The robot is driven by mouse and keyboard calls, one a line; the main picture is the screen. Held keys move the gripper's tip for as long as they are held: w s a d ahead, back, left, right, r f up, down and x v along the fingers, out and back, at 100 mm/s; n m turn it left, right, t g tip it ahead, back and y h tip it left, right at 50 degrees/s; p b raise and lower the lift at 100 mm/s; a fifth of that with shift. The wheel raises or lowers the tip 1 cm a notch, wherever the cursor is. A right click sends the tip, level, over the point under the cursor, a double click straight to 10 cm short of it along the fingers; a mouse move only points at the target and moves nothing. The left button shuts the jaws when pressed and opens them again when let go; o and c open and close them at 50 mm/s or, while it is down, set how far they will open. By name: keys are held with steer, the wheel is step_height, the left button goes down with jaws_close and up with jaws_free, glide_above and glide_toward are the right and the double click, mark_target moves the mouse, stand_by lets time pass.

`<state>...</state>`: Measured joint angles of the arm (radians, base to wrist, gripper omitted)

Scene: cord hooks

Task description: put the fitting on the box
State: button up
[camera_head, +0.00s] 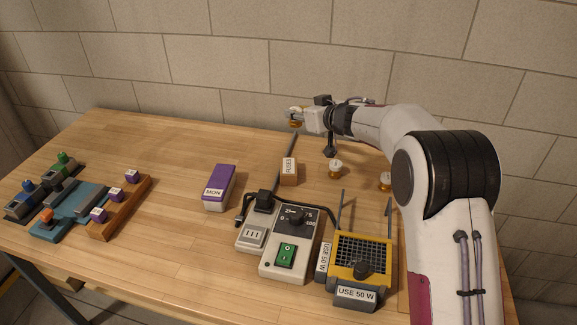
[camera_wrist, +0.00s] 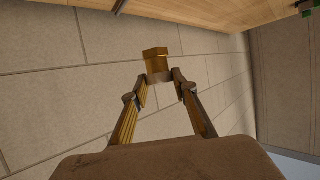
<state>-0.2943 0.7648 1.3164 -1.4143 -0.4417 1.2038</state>
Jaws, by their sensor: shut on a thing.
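My gripper (camera_head: 291,116) is raised above the back part of the table. It is shut on a brass-coloured fitting (camera_head: 295,124). In the wrist view, the fitting (camera_wrist: 156,58) has a blocky brass end pointing away from me, and its greyish lower part sits between the fingertips (camera_wrist: 161,80). A small brown box labelled FUSES (camera_head: 289,172) stands on the table below my gripper and apart from it. A purple-topped box labelled MON (camera_head: 219,186) stands farther left. The pictures do not show which box is meant.
Two brass-and-white knob-like pieces (camera_head: 335,168) (camera_head: 385,181) stand right of the brown box. A grey switch unit (camera_head: 282,240) and a yellow grated unit (camera_head: 362,258) with upright rods are in front. Coloured blocks and a wooden rack (camera_head: 120,208) are left. The table's back left is clear.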

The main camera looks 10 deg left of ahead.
steer(key=shift+n+g+y, duration=0.7)
steer(key=shift+n, duration=0.2)
steer(key=s, duration=0.1)
steer(key=s+f, duration=0.1)
steer(key=s, duration=0.1)
steer(key=s+f, duration=0.1)
steer(key=shift+s+a, duration=0.2)
steer(key=shift+a, duration=0.2)
glide_above(292, 168)
steer(key=shift+s+f, duration=0.1)
steer(key=shift+f, duration=2.95)
steer(key=shift+f, duration=0.15)
steer(key=shift+f, duration=1.75)
steer(key=shift+f, duration=0.1)
